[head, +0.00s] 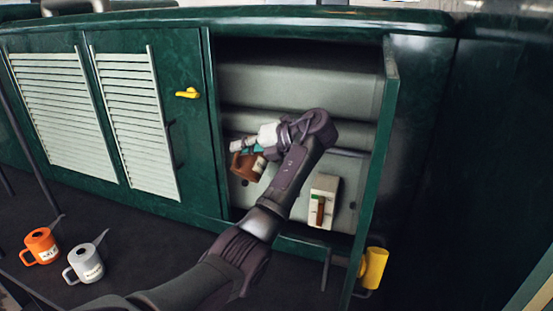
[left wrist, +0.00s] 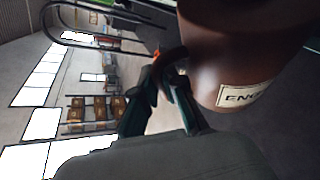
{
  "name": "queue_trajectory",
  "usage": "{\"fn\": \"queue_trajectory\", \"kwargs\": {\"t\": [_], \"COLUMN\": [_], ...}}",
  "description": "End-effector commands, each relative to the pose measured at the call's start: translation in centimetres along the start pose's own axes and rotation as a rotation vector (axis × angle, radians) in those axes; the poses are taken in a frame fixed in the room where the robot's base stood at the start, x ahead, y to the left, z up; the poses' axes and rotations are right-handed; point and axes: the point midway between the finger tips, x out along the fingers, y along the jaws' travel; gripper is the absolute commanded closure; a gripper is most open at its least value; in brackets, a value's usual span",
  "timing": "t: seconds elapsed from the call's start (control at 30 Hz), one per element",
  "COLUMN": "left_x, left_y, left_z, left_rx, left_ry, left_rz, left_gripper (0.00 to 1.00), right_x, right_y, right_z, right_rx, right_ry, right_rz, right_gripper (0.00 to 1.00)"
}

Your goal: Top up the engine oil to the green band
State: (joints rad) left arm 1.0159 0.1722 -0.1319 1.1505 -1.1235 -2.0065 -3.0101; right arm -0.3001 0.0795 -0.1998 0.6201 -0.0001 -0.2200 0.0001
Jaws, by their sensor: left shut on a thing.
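My left gripper (head: 258,149) reaches into the open compartment and is shut on a brown oil can (head: 246,167). In the left wrist view the brown can (left wrist: 215,60) fills the upper right, and its cream label shows the letters "ENG", the rest cut off. The fingers (left wrist: 167,88) close around its handle. The can's spout cannot be made out. A pale gauge (head: 323,200) sits low in the compartment, right of the can, with a green band and a brown column below it. The filler opening is not clearly seen. My right gripper is not in view.
An orange can (head: 40,247) and a grey can (head: 85,265) stand on the dark floor at left. The open green door (head: 377,180) with a yellow handle (head: 374,267) bounds the compartment on the right. A closed louvred door (head: 135,122) is at left.

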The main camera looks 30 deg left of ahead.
Motion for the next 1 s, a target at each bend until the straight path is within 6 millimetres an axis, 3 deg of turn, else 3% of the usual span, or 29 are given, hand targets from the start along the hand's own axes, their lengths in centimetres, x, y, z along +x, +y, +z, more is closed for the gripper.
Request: {"fn": "queue_trajectory", "kwargs": {"t": [1.0], "left_x": [0.37], "left_y": [-0.33], "left_z": [-0.76], "left_rx": [-0.048], "left_ry": [-0.012], "left_rz": [-0.019], "left_gripper": [1.0], "right_x": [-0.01], "right_y": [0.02], "right_z": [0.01], "right_rx": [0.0], "right_ry": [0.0], "right_rz": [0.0], "right_gripper": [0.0]}}
